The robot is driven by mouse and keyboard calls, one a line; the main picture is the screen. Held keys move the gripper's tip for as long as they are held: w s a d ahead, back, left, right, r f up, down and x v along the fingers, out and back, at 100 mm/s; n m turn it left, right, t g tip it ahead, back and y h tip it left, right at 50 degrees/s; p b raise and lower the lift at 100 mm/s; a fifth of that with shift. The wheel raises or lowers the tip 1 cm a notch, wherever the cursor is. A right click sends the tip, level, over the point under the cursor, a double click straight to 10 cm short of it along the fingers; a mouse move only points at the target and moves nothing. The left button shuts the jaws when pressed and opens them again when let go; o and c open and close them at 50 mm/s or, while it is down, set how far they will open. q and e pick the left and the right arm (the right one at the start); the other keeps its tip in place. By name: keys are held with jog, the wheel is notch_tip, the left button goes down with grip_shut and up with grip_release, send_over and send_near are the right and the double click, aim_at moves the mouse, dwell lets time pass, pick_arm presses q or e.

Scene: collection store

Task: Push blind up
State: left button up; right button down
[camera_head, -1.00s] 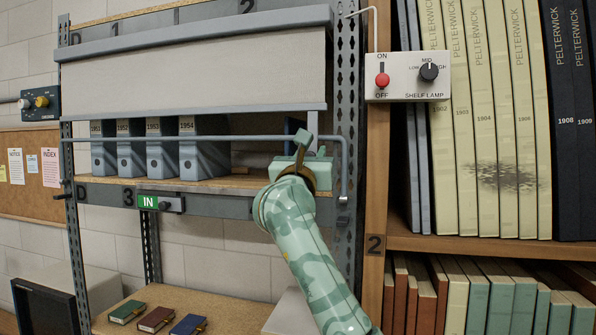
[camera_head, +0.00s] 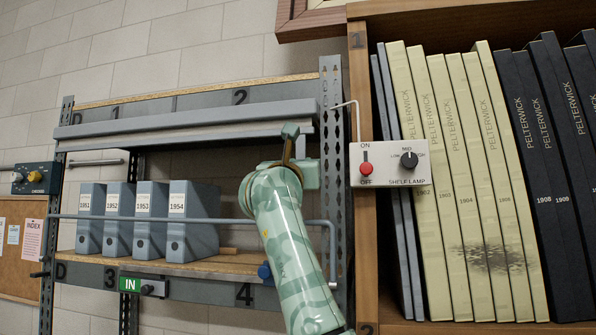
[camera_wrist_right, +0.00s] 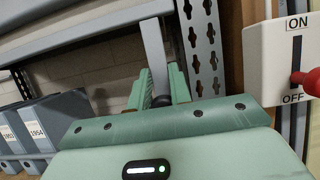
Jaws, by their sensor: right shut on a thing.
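The blind is gathered near the top of the left shelf bay, with its grey bottom bar (camera_head: 185,130) just under the header. The compartment below it, with the blue-grey box files (camera_head: 150,220), is uncovered. My right gripper (camera_head: 291,148) is at the bar's right end. In the right wrist view, its green fingers (camera_wrist_right: 159,88) are shut on a flat grey strip (camera_wrist_right: 154,48) that hangs from the blind. My wrist partly hides the grip in the head view. My left gripper is not in view.
A grey rail (camera_head: 190,218) crosses in front of the box files. A perforated upright (camera_head: 334,190) and a shelf lamp switch box (camera_head: 391,166) stand close to the right of my arm. Tall bound volumes (camera_head: 460,190) fill the bookcase there.

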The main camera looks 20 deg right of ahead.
jog(key=shift+w+d, duration=0.1)
jog(key=c, duration=1.4)
grip_release()
jog(key=shift+f, duration=0.1)
jog(key=shift+o, duration=1.3)
jog(key=shift+w+d, duration=0.1)
jog(key=shift+w, duration=0.1)
jog(key=shift+w+d+f, duration=0.15)
jog(key=shift+w, duration=0.1)
jog(key=shift+s+a+f+b, duration=0.1)
jog(key=shift+s+a+b, duration=0.2)
jog(key=shift+s, duration=0.1)
jog(key=b+v, duration=0.8)
jog(key=v, duration=0.7)
jog(key=shift+b, duration=0.4)
jog(key=shift+c, duration=0.2)
